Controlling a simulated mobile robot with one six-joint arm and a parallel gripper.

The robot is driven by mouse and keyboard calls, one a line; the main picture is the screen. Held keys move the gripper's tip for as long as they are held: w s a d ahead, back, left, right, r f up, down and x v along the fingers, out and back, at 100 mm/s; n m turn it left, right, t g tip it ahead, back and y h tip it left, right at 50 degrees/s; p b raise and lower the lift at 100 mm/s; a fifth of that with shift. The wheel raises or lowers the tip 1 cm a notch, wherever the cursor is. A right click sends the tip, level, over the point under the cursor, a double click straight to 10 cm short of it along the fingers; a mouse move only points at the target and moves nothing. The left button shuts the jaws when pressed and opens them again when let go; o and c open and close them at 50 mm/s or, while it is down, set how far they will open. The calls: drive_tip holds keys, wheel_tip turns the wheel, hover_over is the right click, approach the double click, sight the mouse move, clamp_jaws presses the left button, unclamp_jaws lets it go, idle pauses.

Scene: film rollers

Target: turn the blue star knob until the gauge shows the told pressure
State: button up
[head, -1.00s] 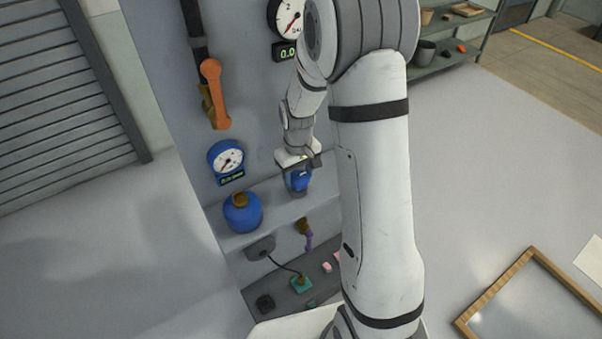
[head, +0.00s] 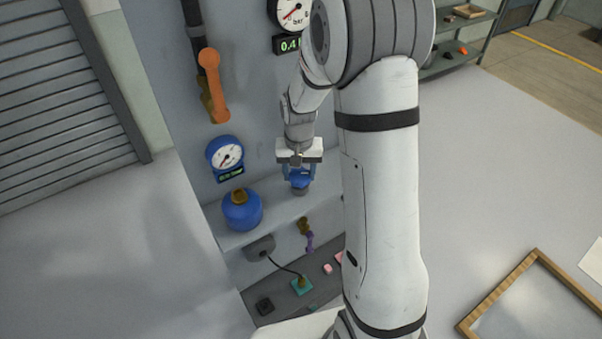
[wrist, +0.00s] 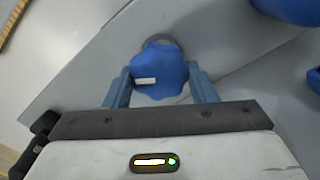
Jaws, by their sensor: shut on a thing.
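The blue star knob (wrist: 160,70) sits between my gripper's two blue fingers in the wrist view, with a short white mark on its face. It also shows in the head view (head: 300,180) below my gripper (head: 299,174), which is shut on it. The large white gauge (head: 291,10) at the top is partly cut off by the frame edge. Its red needle shows, and the green display (head: 289,44) under it reads about 0.4, its right end hidden by my arm.
A smaller blue gauge (head: 225,154) and a blue gas canister (head: 242,212) stand left of the knob. An orange lever (head: 213,85) hangs on the panel above. A lower shelf (head: 284,313) holds small items. A wood-framed tray (head: 530,310) lies at right.

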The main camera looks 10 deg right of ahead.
sight(299, 172)
drive_tip(key=m+b, duration=0.1)
drive_tip(key=m, duration=0.4)
drive_tip(key=shift+r+m, duration=0.1)
drive_tip(key=shift+m, duration=0.2)
drive_tip(key=shift+w, duration=0.1)
idle(0.3)
drive_tip(key=o, duration=0.9)
drive_tip(key=shift+a, duration=0.1)
drive_tip(key=shift+c, duration=0.2)
drive_tip(key=shift+o, duration=0.6)
wheel_tip(299, 172, up, 8)
drive_tip(key=shift+f+b, duration=0.15)
drive_tip(key=shift+b, duration=0.25)
